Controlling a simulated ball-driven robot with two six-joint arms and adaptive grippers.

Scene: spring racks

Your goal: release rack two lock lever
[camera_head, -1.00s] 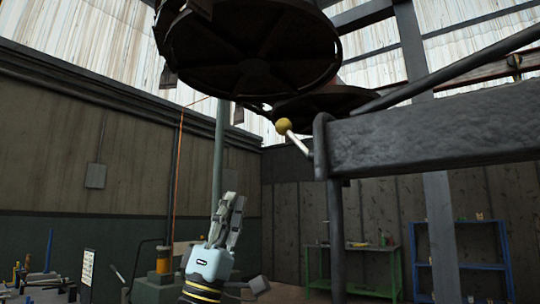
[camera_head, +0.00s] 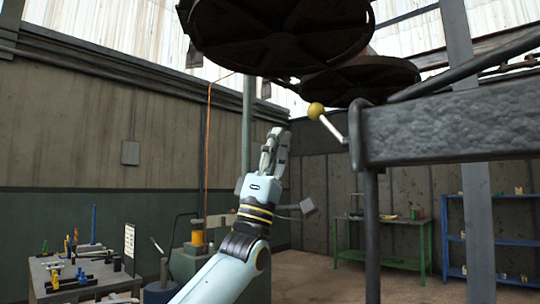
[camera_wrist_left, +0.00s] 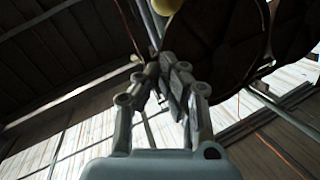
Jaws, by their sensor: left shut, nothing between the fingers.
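The lock lever (camera_head: 331,126) is a pale rod with a yellow ball knob (camera_head: 316,111). It sticks out up and to the left from the end of a thick dark rack beam (camera_head: 450,125). My left gripper (camera_head: 278,132) points up, below and left of the knob, and is apart from it. Its fingers are shut with nothing between them. In the left wrist view the fingertips (camera_wrist_left: 168,62) are together, and part of the yellow knob (camera_wrist_left: 166,5) shows at the top edge. My right gripper is not in view.
Large dark round discs (camera_head: 283,35) hang above the gripper and lever. A dark post (camera_head: 371,230) stands below the beam end. A green table (camera_head: 385,222) and blue shelf (camera_head: 455,240) stand at the back. A workbench with tools (camera_head: 85,270) is at lower left.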

